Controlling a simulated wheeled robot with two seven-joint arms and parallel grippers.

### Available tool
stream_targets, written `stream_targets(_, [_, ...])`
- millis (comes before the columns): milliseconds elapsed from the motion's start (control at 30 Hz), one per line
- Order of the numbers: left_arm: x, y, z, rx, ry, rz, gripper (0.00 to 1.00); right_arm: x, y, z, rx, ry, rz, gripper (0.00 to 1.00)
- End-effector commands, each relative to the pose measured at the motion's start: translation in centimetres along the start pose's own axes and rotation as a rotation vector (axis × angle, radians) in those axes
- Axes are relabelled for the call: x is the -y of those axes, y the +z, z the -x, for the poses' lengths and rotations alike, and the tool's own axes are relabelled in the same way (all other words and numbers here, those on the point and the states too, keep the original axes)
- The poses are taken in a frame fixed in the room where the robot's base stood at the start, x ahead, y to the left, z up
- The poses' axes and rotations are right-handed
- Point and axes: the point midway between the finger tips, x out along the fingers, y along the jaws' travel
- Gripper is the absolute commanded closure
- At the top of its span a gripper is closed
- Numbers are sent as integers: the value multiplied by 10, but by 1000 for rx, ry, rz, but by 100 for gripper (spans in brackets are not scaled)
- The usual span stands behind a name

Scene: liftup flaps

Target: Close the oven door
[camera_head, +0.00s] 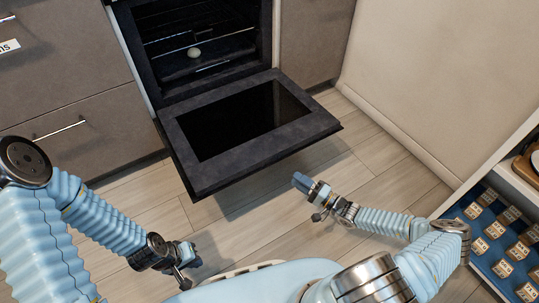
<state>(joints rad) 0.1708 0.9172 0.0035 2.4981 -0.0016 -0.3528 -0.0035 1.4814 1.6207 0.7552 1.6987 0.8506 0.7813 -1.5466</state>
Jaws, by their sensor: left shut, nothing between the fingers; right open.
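The oven door (312,128) is dark grey with a black glass panel. It is folded down and open, sticking out from the oven (150,62) above the floor. The oven's inside shows wire racks and a small round pale thing. My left gripper (190,272) is shut and empty, below and left of the door's front edge. My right gripper (303,184) is open, just in front of the door's front edge near its right part, apart from it as far as I can tell. No part of the door is held.
Grey-brown drawers (75,95) with bar handles flank the oven on the left, and a cabinet (315,40) on the right. A beige wall (440,80) and a shelf (490,170) with small labelled items stand at the right. The wooden floor (375,155) is clear.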

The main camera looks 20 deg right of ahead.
Motion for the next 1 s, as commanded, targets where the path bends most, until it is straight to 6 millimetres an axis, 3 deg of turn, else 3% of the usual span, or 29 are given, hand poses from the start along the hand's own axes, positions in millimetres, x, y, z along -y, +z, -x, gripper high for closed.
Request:
stream_targets(167, [1,0,-2,1,0,0,100,1,-4,-16,-17,-14,10,58])
stream_targets(633, [3,1,-10,3,2,0,100,0,-4,-115,-11,-9,8,58])
stream_targets(800, [3,1,-11,3,2,0,100,1,-5,-131,-13,-7,7,58])
stream_targets(1000, [3,1,-11,4,3,-1,100,2,-5,-135,-13,-7,8,58])
